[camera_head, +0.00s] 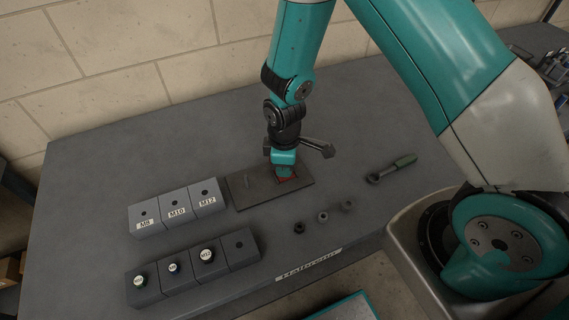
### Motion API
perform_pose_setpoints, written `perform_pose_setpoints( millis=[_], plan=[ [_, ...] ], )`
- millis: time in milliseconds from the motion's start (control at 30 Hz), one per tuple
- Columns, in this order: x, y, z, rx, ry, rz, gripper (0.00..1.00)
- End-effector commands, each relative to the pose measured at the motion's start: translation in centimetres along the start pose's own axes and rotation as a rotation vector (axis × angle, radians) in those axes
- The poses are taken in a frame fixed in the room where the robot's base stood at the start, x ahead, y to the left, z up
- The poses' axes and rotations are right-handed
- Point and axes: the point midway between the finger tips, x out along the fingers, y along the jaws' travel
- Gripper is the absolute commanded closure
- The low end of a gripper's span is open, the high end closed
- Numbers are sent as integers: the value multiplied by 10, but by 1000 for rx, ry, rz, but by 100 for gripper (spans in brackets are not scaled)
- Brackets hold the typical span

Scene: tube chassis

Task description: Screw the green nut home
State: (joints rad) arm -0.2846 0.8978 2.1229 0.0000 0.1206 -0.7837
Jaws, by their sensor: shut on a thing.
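My gripper (285,173) points down at the right half of a dark flat plate (244,202) on the grey table. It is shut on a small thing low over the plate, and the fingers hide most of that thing. I cannot make out the green nut or its thread there. A short upright stud (247,183) stands on the plate's left half.
Labelled grey blocks (146,226) stand left of the plate. A second row (148,294) in front holds round-topped parts. Several small dark nuts (323,216) lie right of the plate's front. A green-handled tool (392,168) lies further right. The back left table is clear.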

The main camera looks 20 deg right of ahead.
Motion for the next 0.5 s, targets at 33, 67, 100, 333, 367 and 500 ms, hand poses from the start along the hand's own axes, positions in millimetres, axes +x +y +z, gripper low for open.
perform_pose_setpoints(
  millis=[33,67,100,333,367,500],
  plan=[
    [1,0,0,49,0,0,100],
    [1,0,0,93,0,0,100],
    [1,0,0,155,0,0,100],
    [1,0,0,401,-1,0,100],
    [1,0,0,410,-1,0,100],
    [1,0,0,414,-1,0,100]
  ],
)
